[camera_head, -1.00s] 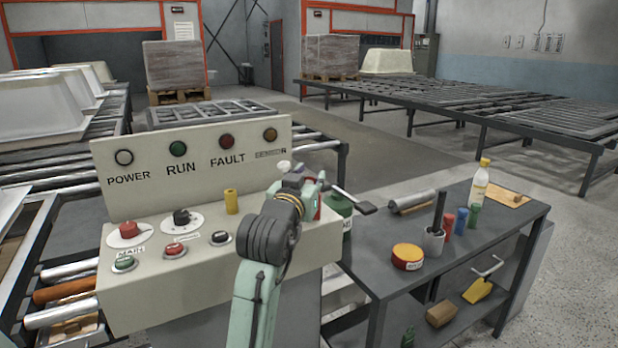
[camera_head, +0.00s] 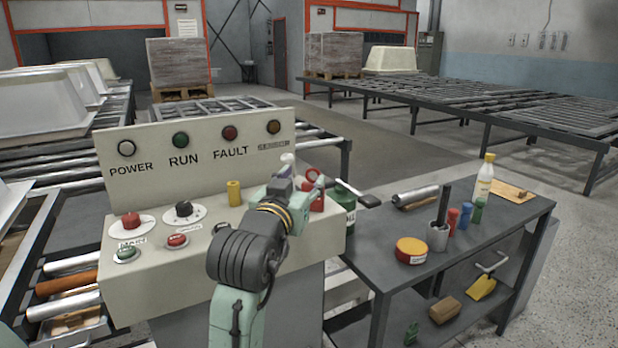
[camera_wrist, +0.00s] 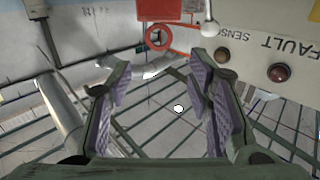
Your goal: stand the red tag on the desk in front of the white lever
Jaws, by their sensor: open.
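The red tag (camera_head: 316,202) is at the right end of the cream control desk (camera_head: 210,235), partly hidden behind my arm in the head view. Its red ring shows at the top. In the wrist view the red tag (camera_wrist: 180,40) is at top centre, beyond the fingertips. The white lever (camera_head: 288,158) has a rounded knob and rises close to the tag; it also shows in the wrist view (camera_wrist: 210,27). My gripper (camera_wrist: 167,95) is open and nothing is between its fingers. A gap shows between the fingers and the tag. How the tag is supported is unclear.
A yellow knob (camera_head: 234,193), a red button (camera_head: 131,220) and a black dial (camera_head: 184,209) stand on the desk. A green container (camera_head: 345,200) is just right of the desk. A dark workbench (camera_head: 370,250) holds a roller, bottle and cups.

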